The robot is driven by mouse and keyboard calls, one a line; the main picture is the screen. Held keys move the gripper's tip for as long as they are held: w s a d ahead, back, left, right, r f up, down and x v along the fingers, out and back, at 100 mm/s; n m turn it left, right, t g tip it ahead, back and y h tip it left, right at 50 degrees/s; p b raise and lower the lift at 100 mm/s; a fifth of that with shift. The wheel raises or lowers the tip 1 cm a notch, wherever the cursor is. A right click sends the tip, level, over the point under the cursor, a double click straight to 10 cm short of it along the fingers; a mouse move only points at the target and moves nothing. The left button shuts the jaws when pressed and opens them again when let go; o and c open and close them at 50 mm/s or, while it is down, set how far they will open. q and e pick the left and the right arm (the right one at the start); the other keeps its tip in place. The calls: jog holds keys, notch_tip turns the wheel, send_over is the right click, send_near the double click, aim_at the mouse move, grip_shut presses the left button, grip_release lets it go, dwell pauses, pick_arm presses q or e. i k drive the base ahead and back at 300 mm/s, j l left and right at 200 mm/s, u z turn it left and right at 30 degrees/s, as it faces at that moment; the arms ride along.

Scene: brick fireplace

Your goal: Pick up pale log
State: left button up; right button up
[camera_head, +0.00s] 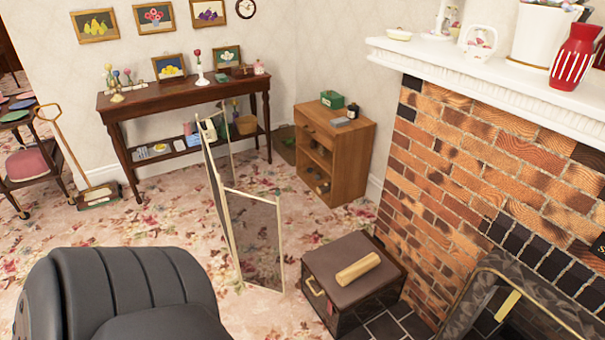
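A pale log (358,267) lies on its side on the closed brown lid of a dark box (325,263) on the floor beside the brick fireplace. Its whole upper side shows and nothing touches it from above. Neither of my grippers shows in the head view. A second pale piece (507,305) shows at the fireplace opening at the lower right; I cannot tell exactly what it is.
A folding fire screen (256,235) stands left of the box. A dark armchair (118,290) fills the lower left. A wooden cabinet (352,165) and a side table (180,95) stand behind. The mantel (470,65) juts out at upper right.

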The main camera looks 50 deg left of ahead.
aim_at(344, 278)
jog(key=u, duration=1.05)
jog(key=i+j+z, duration=0.6)
jog(key=j, duration=0.5)
jog(key=i+j+z, duration=0.1)
jog(key=j+z, duration=0.3)
jog(key=j, duration=0.55)
jog(key=j+z, duration=0.45)
jog(key=j, duration=0.55)
